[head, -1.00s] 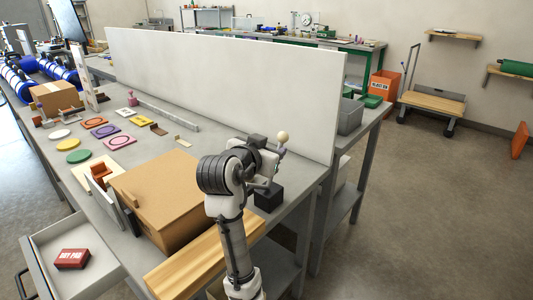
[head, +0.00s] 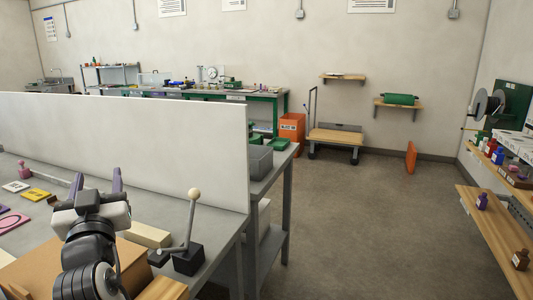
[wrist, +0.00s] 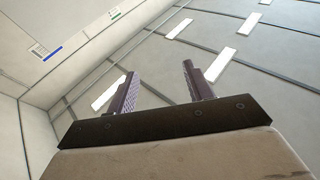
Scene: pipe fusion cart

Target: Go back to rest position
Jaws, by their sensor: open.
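My gripper (head: 97,183) is at the lower left of the head view, raised above the grey workbench (head: 222,236). Its two purple fingers point up and stand apart with nothing between them. In the wrist view the open fingers (wrist: 163,88) point toward the ceiling and its light panels. The lever with a cream ball knob (head: 194,194) stands on its black base to the right of my gripper, apart from it. My arm hides part of the cardboard box below it.
A white partition (head: 140,140) stands along the bench behind my gripper. A grey bin (head: 258,160) sits on the bench beyond the partition's right end. A flat cart (head: 336,138) and an orange bin (head: 291,130) stand farther back. The floor (head: 370,230) at the right is clear.

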